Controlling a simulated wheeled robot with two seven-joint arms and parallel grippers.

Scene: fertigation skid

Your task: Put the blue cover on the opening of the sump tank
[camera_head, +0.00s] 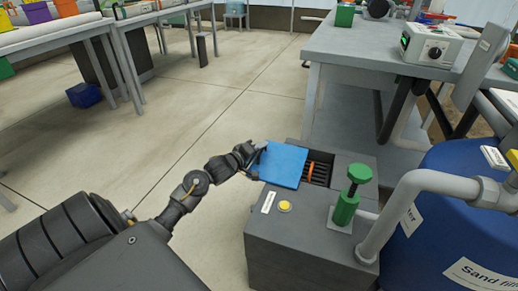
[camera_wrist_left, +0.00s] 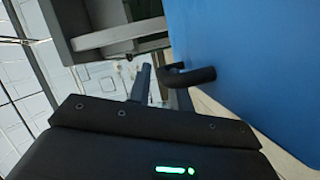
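The blue cover (camera_head: 283,165) is a flat square plate at the left part of the sump tank's top, over part of the opening (camera_head: 321,173). The uncovered right part of the opening shows dark bars and an orange strip. The sump tank (camera_head: 297,232) is a dark grey box. My left gripper (camera_head: 252,158) is at the cover's left edge. In the left wrist view the cover (camera_wrist_left: 255,60) fills the right side, and its black handle (camera_wrist_left: 190,78) reaches between the fingers (camera_wrist_left: 160,85), which look shut on it. Whether the cover touches the tank is unclear. My right gripper is not seen.
A green valve (camera_head: 347,200) and a yellow button (camera_head: 285,206) stand on the tank top. A thick grey pipe (camera_head: 410,195) and a blue sand filter (camera_head: 455,225) are at the right. A grey workbench (camera_head: 350,45) stands behind. The floor left of the tank is clear.

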